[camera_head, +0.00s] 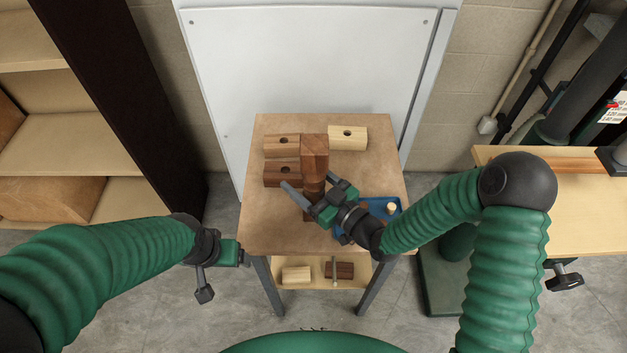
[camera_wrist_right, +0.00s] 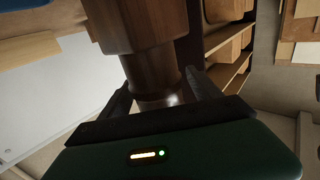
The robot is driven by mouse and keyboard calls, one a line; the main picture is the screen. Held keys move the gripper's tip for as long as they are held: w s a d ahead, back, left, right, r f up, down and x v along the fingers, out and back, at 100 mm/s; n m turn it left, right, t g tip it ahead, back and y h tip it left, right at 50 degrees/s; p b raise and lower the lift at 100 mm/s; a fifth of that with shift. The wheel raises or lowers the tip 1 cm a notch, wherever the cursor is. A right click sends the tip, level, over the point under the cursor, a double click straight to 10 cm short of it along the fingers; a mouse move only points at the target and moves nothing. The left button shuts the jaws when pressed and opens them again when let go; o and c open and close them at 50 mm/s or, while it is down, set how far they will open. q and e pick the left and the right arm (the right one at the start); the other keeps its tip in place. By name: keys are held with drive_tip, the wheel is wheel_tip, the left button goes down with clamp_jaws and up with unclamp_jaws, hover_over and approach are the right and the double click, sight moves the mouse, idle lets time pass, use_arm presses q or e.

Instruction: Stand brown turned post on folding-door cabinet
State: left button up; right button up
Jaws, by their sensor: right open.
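The brown turned post (camera_head: 315,152) stands upright on the wooden top of a small table (camera_head: 375,220). It has a thick block-like upper end and a narrower neck. My right gripper (camera_head: 313,185) is open, with one finger on each side of the neck. In the right wrist view the post (camera_wrist_right: 140,50) rises between the two fingers (camera_wrist_right: 160,97); whether they touch it I cannot tell. The post's foot is partly hidden by the gripper. My left gripper (camera_head: 222,270) hangs left of the table, away from the post.
Dark brown blocks (camera_head: 281,146) with holes lie left of the post, and a pale block (camera_head: 347,138) lies behind it on the right. A blue tray (camera_head: 381,206) is near my right wrist. Smaller blocks (camera_head: 297,275) lie on the lower shelf. A workbench (camera_head: 570,215) stands at right.

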drive_tip(key=shift+s, duration=0.15)
drive_tip(key=c, duration=0.5)
drive_tip(key=shift+d, duration=0.1)
clamp_jaws()
drive_tip(key=shift+r, duration=0.1)
drive_tip(key=shift+r, duration=0.1)
